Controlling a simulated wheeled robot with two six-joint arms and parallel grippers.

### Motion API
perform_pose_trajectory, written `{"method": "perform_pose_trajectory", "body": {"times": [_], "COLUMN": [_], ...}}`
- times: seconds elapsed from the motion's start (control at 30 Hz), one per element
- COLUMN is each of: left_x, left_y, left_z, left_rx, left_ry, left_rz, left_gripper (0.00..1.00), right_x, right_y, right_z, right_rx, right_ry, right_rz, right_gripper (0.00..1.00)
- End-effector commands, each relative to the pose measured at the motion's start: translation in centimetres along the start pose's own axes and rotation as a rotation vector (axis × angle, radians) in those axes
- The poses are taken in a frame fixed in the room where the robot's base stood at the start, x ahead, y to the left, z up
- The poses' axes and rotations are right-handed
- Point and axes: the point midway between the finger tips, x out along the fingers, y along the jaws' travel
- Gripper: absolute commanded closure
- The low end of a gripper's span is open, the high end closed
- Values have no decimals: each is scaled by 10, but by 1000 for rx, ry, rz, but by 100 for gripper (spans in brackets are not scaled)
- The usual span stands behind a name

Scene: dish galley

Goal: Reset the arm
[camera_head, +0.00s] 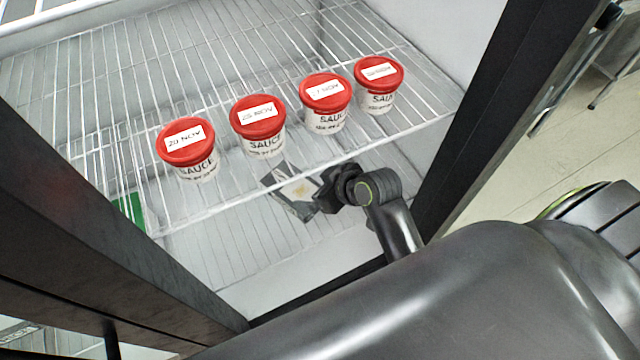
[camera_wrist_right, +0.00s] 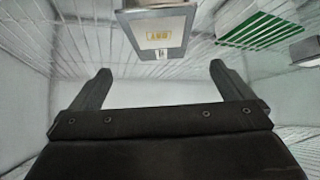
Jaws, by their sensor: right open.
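My right gripper (camera_head: 288,191) is low in the middle of the head view, under the front edge of the wire shelf (camera_head: 215,207). In the right wrist view the two fingers of the right gripper (camera_wrist_right: 160,84) stand wide apart with nothing between them. A grey-framed item with a yellowish label (camera_wrist_right: 158,32) lies beyond the fingertips, apart from them. My left gripper is in neither view.
Several red-lidded sauce tubs (camera_head: 258,117) stand in a row on the shelf above the gripper. A green item (camera_head: 130,208) is below the shelf at left; a green-and-white box (camera_wrist_right: 258,32) shows in the wrist view. Dark frame posts (camera_head: 500,100) flank the opening.

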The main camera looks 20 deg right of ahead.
Motion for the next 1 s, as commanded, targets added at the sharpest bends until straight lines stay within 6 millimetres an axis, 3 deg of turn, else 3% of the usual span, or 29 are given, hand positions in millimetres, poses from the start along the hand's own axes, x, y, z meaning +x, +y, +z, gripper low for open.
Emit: {"method": "perform_pose_trajectory", "body": {"times": [0.63, 0.77, 1.0], "left_x": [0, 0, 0], "left_y": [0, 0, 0], "left_z": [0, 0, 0], "left_rx": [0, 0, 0], "left_ry": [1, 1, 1], "left_rz": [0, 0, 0], "left_gripper": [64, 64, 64], "right_x": [-4, -27, -97], "right_y": [1, 5, 14], "right_z": [5, 38, 113], "right_rx": [6, 55, 201], "right_ry": [-11, -94, -303], "right_rz": [6, 50, 201], "right_gripper": [0, 0, 0]}}
